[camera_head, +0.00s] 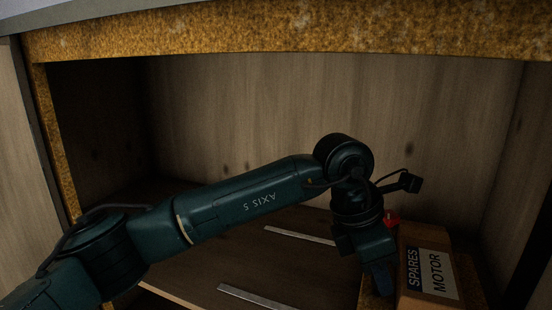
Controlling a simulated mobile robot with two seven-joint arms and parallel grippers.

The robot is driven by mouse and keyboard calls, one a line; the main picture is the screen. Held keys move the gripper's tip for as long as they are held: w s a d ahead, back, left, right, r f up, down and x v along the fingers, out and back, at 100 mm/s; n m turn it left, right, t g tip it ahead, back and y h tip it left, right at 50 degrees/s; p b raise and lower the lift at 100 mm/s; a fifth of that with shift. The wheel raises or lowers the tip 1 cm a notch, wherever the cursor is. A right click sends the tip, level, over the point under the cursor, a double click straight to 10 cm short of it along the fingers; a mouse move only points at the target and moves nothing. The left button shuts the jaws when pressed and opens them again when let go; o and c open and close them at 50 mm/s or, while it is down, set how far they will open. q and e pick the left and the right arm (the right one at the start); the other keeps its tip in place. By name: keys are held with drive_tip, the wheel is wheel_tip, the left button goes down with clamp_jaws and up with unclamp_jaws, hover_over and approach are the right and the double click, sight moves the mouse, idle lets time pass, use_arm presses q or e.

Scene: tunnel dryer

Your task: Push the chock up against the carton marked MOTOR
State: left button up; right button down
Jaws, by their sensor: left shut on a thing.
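The carton (410,240) is brown and stands at the lower right, with a white label reading SPARES MOTOR. My left gripper (379,270) points down just left of the carton. My right gripper is not in view.
A small red thing (391,218) shows behind my gripper, partly hidden. Two pale metal strips (300,236) (254,298) lie on the dark floor. Wooden walls (260,110) close the back and sides. A rusty yellow beam (280,35) spans the top of the opening.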

sight(406, 282)
use_arm(q)
drive_tip(key=shift+s+d+r, duration=0.1)
drive_tip(key=shift+s+d, duration=0.2)
drive_tip(key=shift+d, duration=0.4)
drive_tip(key=shift+s+d+r, duration=0.1)
drive_tip(key=shift+s+d, duration=0.2)
drive_tip(key=shift+d, duration=0.5)
drive_tip(key=shift+s+d, duration=0.1)
drive_tip(key=shift+s, duration=0.1)
drive_tip(key=o, duration=0.7)
drive_tip(key=shift+d+f, duration=0.1)
drive_tip(key=shift+d, duration=0.05)
drive_tip(key=shift+w+r+p, duration=0.1)
drive_tip(key=shift+r+p, duration=1.4)
drive_tip(key=shift+r, duration=0.95)
